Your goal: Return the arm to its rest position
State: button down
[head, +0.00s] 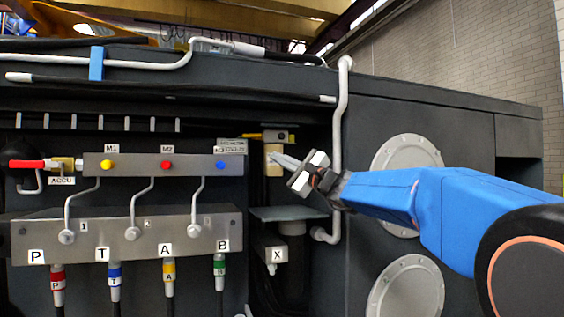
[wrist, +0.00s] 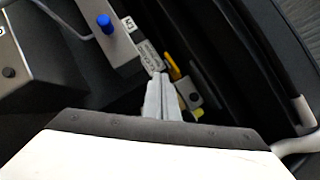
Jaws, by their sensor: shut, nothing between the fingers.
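My gripper (head: 280,160) is at the end of my blue arm, which reaches in from the right in the head view. Its fingers are together and hold nothing. They point left, in front of the recess beside the tan block (head: 272,159) under a small dark fitting with a yellow lever (head: 250,136). In the wrist view my gripper's fingers (wrist: 161,82) are closed side by side. Their tips appear near the small label plate and the yellow lever (wrist: 171,66). Whether they touch anything cannot be told.
A pale vertical pipe (head: 340,140) stands close behind my wrist. Left are a manifold with yellow, red and blue knobs (head: 222,165), a red-handled valve (head: 27,164) and hoses marked P, T, A, B. A grey shelf (head: 290,213) lies below my gripper. Round covers (head: 405,290) are at right.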

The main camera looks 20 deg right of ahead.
jog(key=shift+s+d+f, duration=0.2)
jog(key=shift+s, duration=0.2)
